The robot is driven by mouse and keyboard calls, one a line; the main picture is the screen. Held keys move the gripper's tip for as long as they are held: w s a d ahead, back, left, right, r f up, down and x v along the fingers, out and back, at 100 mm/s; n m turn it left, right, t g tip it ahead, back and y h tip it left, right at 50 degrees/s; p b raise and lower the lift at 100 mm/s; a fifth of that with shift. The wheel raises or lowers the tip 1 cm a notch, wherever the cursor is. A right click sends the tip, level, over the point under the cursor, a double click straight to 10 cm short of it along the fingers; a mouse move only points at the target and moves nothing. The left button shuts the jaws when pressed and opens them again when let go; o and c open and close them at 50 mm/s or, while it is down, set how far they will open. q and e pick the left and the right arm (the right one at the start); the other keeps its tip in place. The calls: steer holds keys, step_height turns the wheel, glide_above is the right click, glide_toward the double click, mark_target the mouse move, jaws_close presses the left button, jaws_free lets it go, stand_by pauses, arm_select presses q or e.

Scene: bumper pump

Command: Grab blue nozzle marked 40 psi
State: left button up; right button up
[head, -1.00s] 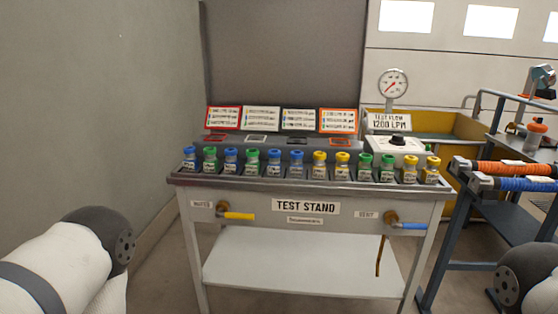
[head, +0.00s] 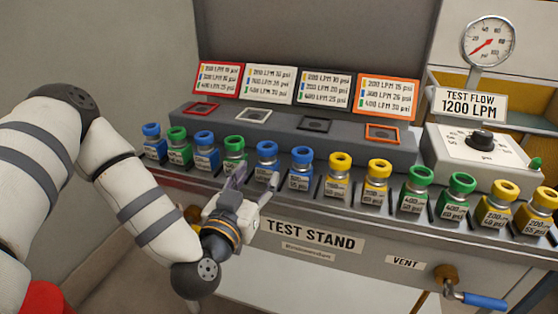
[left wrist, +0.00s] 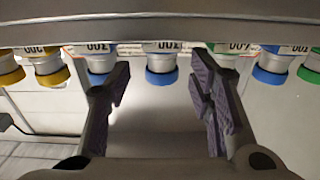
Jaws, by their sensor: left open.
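Several blue-capped nozzles stand in the front row of the test stand. In the head view they are a far-left one (head: 151,141), a third one (head: 204,150), a fifth one (head: 266,160) and a sixth one (head: 301,168). Their small labels are too blurred to tell which reads 40 psi. My left gripper (head: 255,183) is open and empty, low in front of the fourth and fifth nozzles. In the left wrist view, upside down, the fifth nozzle (left wrist: 161,75) shows between the open fingers (left wrist: 160,82), apart from them. My right gripper is out of view.
Green nozzles (head: 234,154) and yellow nozzles (head: 376,182) stand close beside the blue ones. Behind are four framed sockets and label cards (head: 327,88). A gauge (head: 487,43) and dial box (head: 480,155) stand at right. The stand's front edge (head: 380,225) runs below the row.

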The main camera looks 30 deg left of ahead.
mark_target(264, 168)
arm_select(q)
steer(key=x, duration=0.4)
steer(key=f+x, duration=0.1)
steer(key=x, duration=0.2)
steer(key=shift+a+b, duration=0.15)
steer(key=shift+b, duration=0.15)
steer(key=shift+w+r, duration=0.1)
steer(key=shift+w, duration=0.3)
steer(key=c, duration=1.1)
